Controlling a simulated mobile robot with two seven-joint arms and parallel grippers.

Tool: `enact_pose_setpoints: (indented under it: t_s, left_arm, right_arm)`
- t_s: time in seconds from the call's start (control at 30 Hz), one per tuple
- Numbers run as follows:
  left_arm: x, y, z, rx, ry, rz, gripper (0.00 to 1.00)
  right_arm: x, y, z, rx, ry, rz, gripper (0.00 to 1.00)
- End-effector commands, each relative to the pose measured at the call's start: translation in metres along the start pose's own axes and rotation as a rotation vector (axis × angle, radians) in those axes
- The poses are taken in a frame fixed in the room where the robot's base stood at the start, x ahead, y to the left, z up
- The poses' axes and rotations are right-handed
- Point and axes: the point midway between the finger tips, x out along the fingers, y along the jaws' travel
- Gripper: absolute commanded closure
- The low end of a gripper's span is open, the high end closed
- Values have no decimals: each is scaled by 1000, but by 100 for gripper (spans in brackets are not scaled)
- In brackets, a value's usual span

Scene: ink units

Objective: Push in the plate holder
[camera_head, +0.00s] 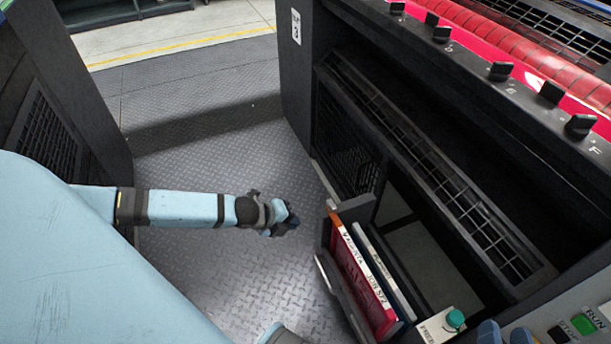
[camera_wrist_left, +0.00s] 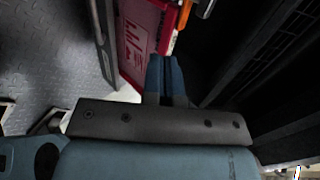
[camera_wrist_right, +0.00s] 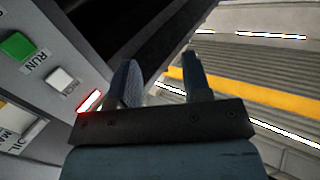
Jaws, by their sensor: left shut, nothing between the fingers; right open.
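The plate holder (camera_head: 342,294) is a dark, narrow tray standing out from an opening in the black machine, low at the right of the head view. A red plate (camera_head: 357,272) and a white-edged one stand upright in it. The red plate also shows in the left wrist view (camera_wrist_left: 142,35). My left gripper (camera_head: 290,221) is shut and empty, just left of the holder's outer end, seemingly apart from it. Its closed fingertips show in the left wrist view (camera_wrist_left: 164,66). My right gripper (camera_head: 505,334) is open and empty beside the button panel; its spread fingers show in its wrist view (camera_wrist_right: 160,82).
A white container with a green cap (camera_head: 455,319) stands right of the plates. A panel with a green RUN button (camera_head: 583,324) is at the lower right. The machine's dark knobs (camera_head: 501,71) line its upper edge. The metal floor (camera_head: 215,150) to the left is clear.

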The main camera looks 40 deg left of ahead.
Motion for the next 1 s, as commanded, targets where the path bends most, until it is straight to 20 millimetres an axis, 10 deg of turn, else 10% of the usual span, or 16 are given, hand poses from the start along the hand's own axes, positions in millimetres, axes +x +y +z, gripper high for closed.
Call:
enact_pose_setpoints:
  t_s: [0.43,1.0]
  left_arm:
    - [95,1,-2,-4,2,-5,100]
    - [118,-28,-1,-4,1,-3,100]
  right_arm:
    - [2,-23,-34,43,229,-102,55]
    - [6,-21,-17,43,151,-105,55]
